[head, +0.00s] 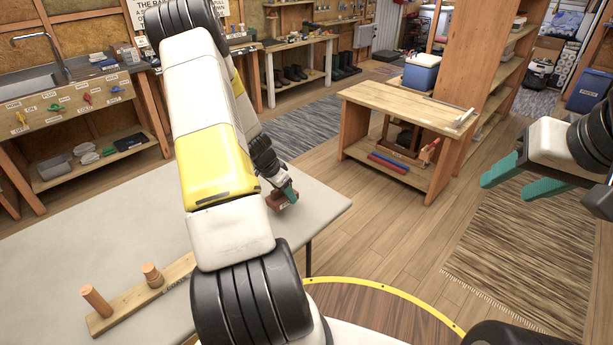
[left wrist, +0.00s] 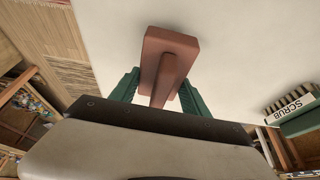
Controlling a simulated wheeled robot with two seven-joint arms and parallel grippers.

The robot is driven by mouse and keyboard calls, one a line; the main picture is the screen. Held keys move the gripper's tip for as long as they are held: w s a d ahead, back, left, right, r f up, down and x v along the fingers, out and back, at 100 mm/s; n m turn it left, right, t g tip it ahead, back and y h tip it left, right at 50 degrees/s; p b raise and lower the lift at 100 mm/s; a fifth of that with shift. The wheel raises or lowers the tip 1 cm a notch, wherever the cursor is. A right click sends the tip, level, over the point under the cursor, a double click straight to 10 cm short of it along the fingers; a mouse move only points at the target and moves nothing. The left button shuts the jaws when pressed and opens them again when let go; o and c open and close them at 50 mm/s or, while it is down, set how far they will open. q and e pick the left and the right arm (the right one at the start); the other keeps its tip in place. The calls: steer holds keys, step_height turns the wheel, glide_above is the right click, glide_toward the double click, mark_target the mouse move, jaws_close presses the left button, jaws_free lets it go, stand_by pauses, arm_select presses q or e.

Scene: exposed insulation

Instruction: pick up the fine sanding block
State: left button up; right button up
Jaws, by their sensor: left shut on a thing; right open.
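A reddish-brown block with an upright grip, which I take for the sanding block (head: 279,201), is at the far right part of the pale table. It also shows in the left wrist view (left wrist: 170,45), where its grip sits between my green fingers. My left gripper (head: 287,190) is shut on that grip. I cannot read a grade on the block, nor tell whether it touches the table. My right gripper (head: 518,178) is open and empty at the right, away from the table. My left arm hides part of the table.
The pale table (head: 135,228) carries a wooden board (head: 126,310) with two pegs at the near left. A green brush marked SCRUB (left wrist: 295,110) lies near the block in the left wrist view.

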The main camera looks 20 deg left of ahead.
arm_select(q)
steer(key=s, duration=0.4)
steer(key=s+r, duration=0.1)
steer(key=s, duration=0.8)
steer(key=shift+d+r, duration=0.15)
steer(key=shift+d, duration=0.25)
steer(key=o, duration=0.9)
steer(key=c, duration=0.6)
steer(key=w+d+r+n, duration=0.1)
steer(key=w+d+r, duration=0.1)
steer(key=d, duration=0.4)
steer(key=w+d+r+n+y, duration=0.1)
steer(key=w+d+r+n, duration=0.1)
steer(key=d, duration=0.4)
steer(key=w+d+r+n, duration=0.2)
steer(key=w+d+r, duration=0.1)
steer(key=d, duration=0.4)
steer(key=shift+w+r+t+y, duration=0.15)
steer(key=shift+w+t+y, duration=0.2)
steer(key=shift+w, duration=0.5)
